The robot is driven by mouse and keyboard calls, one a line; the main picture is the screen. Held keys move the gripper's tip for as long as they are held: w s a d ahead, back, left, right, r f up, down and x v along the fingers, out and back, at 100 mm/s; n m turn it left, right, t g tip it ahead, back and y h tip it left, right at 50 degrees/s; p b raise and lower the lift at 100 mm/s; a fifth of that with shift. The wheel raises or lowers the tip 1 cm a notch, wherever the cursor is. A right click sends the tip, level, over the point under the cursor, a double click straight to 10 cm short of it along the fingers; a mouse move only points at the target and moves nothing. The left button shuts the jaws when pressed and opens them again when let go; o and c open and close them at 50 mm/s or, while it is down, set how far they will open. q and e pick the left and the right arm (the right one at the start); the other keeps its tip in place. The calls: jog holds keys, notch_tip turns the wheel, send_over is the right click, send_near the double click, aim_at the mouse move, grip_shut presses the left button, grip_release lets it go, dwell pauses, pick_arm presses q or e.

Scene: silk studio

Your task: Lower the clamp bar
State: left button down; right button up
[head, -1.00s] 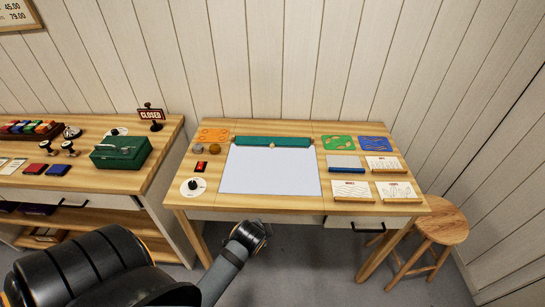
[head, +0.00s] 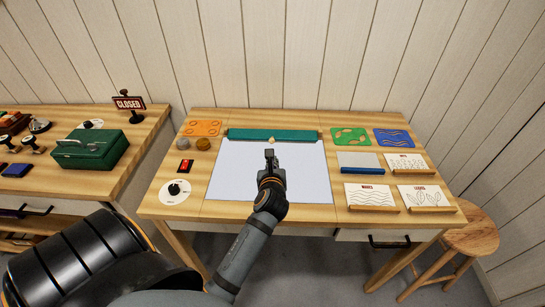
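The clamp bar (head: 300,135) is a long teal bar along the back edge of the pale printing bed (head: 228,182) on the wooden table. A small light knob (head: 268,140) sits at the middle of its front edge. My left gripper (head: 271,156) is over the upper middle of the bed, just in front of the knob in the head view. A small gap shows between its tip and the knob. It appears narrow and holds nothing that I can see; its finger opening is unclear. My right gripper is out of view.
On the table's left are a dial (head: 174,190), a red switch (head: 185,168) and an orange stencil (head: 202,128). On the right are green (head: 363,140) and blue (head: 406,138) stencils, a blue-edged squeegee-like block (head: 359,169) and pattern cards (head: 370,196). A stool (head: 465,233) stands at right.

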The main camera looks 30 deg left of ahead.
aim_at(272, 146)
pick_arm(q)
jog(key=x, duration=0.4)
jog(key=shift+w+a+f, duration=0.2)
jog(key=shift+f, duration=0.05)
jog(key=x, duration=0.3)
jog(key=shift+w+a+f, duration=0.15)
jog(key=shift+w+a, duration=0.05)
jog(key=shift+w, duration=0.05)
jog(key=shift+w+a+f, duration=0.15)
jog(key=shift+w, duration=0.1)
jog(key=shift+w+a, duration=0.15)
jog(key=shift+w, duration=0.05)
jog(key=shift+f, duration=0.15)
jog(key=r+p, duration=0.2)
jog(key=p, duration=0.1)
jog(key=shift+w+a, duration=0.15)
jog(key=shift+w, duration=0.05)
jog(key=shift+r+p, duration=0.15)
jog(key=shift+p, duration=0.15)
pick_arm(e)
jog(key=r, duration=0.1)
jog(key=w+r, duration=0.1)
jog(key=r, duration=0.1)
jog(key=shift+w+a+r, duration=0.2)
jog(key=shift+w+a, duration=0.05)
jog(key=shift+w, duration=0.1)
